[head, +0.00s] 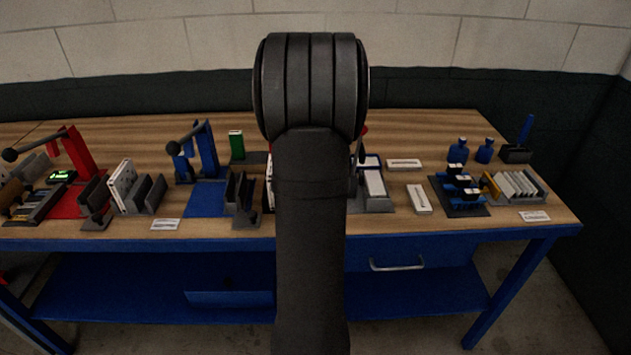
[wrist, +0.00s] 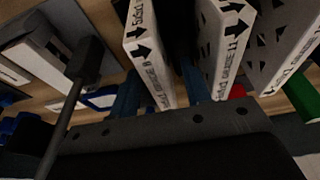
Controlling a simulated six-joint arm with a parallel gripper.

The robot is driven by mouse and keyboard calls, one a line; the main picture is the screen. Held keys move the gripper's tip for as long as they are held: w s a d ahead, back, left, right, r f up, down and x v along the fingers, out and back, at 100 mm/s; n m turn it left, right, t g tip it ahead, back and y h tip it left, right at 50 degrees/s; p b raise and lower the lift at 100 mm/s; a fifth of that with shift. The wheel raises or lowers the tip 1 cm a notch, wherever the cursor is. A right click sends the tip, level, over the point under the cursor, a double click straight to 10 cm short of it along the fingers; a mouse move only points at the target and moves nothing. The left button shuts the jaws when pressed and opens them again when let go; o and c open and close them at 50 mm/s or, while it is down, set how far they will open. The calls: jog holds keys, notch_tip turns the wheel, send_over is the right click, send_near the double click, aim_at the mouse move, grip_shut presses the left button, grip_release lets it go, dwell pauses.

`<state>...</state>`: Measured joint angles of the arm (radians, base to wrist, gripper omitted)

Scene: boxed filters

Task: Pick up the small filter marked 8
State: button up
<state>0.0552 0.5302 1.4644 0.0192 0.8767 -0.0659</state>
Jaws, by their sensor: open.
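In the wrist view several white-edged filters stand on edge with black arrows and print. The left one (wrist: 150,65) carries a mark that looks like 8, though the print is tilted and small. The middle one (wrist: 228,45) looks marked 11. The right one (wrist: 295,55) has print too blurred to read. My gripper (wrist: 160,110) is open and empty at the bottom of the wrist view, close below the filters' near ends. Its fingertips are hard to make out against the dark parts. In the head view my own arm hides the gripper and most of these filters.
In the head view a blue press (head: 207,150) and a red press (head: 78,155) stand left on the wooden bench. A white filter (head: 122,185) stands in a left rack. Blue bottles (head: 458,151) and a grey rack (head: 518,187) stand right. A dark bar (wrist: 85,65) rises left in the wrist view.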

jog(key=shift+w+f, duration=0.15)
jog(key=shift+f, duration=0.45)
jog(key=shift+f, duration=0.25)
grip_shut()
